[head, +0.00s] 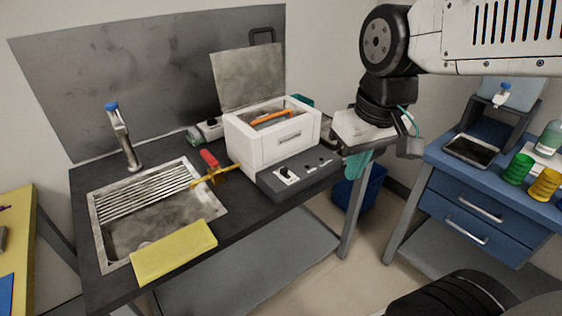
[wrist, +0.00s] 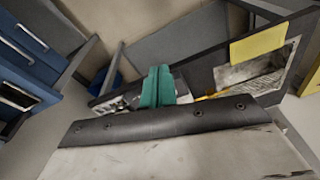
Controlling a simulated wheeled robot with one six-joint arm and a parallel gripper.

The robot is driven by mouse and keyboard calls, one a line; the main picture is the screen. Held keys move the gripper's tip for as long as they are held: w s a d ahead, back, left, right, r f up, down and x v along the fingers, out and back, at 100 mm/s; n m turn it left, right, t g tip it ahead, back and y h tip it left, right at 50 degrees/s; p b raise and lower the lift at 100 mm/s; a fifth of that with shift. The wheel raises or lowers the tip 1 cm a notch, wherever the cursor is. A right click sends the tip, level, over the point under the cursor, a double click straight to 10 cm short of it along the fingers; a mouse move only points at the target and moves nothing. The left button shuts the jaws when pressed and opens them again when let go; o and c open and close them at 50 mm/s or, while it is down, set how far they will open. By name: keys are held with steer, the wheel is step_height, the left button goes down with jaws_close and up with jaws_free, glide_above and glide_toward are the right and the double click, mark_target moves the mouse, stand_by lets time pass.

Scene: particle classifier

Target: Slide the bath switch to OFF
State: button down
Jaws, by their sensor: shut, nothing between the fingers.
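The bath is a white box (head: 270,150) on the dark bench, open on top, with an orange item (head: 272,117) in it. A dark grey control panel (head: 300,183) juts out at its front. A light switch (head: 286,174) sits on the panel's left part, with smaller knobs (head: 314,165) to its right. I cannot read the ON or OFF marks or the switch position. My gripper (head: 355,170) has teal fingers, shut and empty, right of the panel and apart from it. The fingers (wrist: 158,86) also show in the wrist view, where they cover part of the bench.
A sink (head: 140,250) with a tap (head: 122,138) and a yellow cloth (head: 174,252) lies left of the bath. A red and yellow tool (head: 212,165) lies between them. A blue drawer cabinet (head: 480,205) stands right, beyond a floor gap with a blue bin (head: 370,190).

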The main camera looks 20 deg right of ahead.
steer(key=w+a+f+n, duration=0.1)
steer(key=w+f+n, duration=0.15)
steer(key=w, duration=1.15)
steer(key=t, duration=0.2)
glide_above(285, 170)
step_height(285, 170, down, 9)
steer(key=shift+s+d+f+y, duration=0.15)
steer(key=shift+s+y, duration=0.25)
steer(key=shift+s, duration=0.1)
steer(key=shift+f, duration=0.1)
steer(key=x, duration=1)
steer(key=shift+s+d, duration=0.2)
steer(key=shift+s, duration=0.5)
steer(key=shift+s+d, duration=0.2)
steer(key=shift+s, duration=0.5)
